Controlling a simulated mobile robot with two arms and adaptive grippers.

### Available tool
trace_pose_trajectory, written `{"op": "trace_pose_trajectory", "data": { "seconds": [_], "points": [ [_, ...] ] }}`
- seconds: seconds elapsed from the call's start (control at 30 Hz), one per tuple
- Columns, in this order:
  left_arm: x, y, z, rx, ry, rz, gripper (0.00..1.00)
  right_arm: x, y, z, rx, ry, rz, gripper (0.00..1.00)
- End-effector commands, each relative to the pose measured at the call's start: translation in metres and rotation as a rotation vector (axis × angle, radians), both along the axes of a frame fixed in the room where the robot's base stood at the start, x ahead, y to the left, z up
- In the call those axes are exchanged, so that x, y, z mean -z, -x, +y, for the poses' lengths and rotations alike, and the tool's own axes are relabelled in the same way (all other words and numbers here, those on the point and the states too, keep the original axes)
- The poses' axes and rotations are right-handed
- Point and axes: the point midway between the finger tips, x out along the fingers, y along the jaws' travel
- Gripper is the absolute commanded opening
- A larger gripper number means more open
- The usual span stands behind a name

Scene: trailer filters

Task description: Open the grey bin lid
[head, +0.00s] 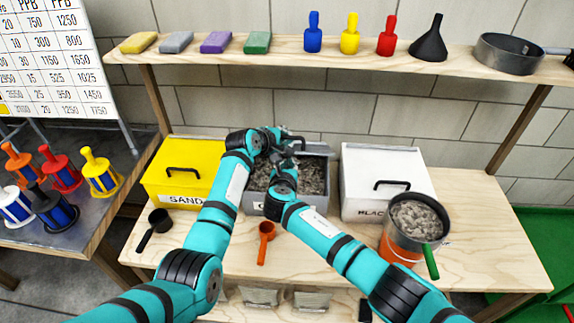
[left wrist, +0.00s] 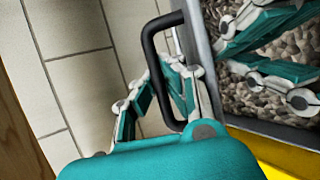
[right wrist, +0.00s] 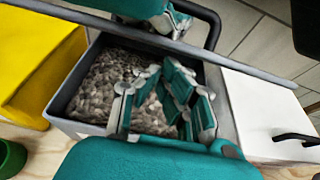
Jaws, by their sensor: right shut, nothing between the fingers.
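The grey bin (head: 325,180) stands between the yellow and white bins, its top uncovered and grey gravel visible inside. Its grey lid (head: 318,149) is raised toward the back; the right wrist view shows the lid edge-on (right wrist: 255,69). The lid's black handle (left wrist: 148,45) shows in the left wrist view. My left gripper (left wrist: 170,75) is at this handle, its fingers beside the bar; whether they grip it is unclear. My right gripper (right wrist: 170,90) is shut and empty above the gravel, below the lid's edge. My arms partly hide the bin front.
The yellow SAND bin (head: 185,170) and white bin (head: 375,165) flank the grey bin closely. A shelf (head: 280,48) with bottles and sponges runs above.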

Motion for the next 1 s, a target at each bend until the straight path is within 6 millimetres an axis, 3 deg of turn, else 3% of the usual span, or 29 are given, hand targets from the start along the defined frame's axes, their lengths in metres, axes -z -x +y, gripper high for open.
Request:
{"op": "trace_pose_trajectory", "data": {
  "seconds": [0.03,0.43,0.6,1.0],
  "points": [
    [-0.01,-0.004,0.0,-0.007,0.011,-0.019,0.0,0.0,0.0,0.0,0.0,0.0,0.0,0.0],
    [-0.009,-0.003,0.0,-0.007,0.011,-0.018,0.0,-0.015,-0.007,0.0,-0.001,0.0,-0.006,0.0],
    [-0.007,-0.002,0.0,-0.004,0.009,-0.013,0.21,-0.017,-0.007,0.001,-0.002,-0.001,-0.008,0.0],
    [0.002,0.001,0.0,0.0,0.001,0.003,0.21,-0.018,-0.008,0.001,-0.003,-0.001,-0.011,0.0]
  ]
}}
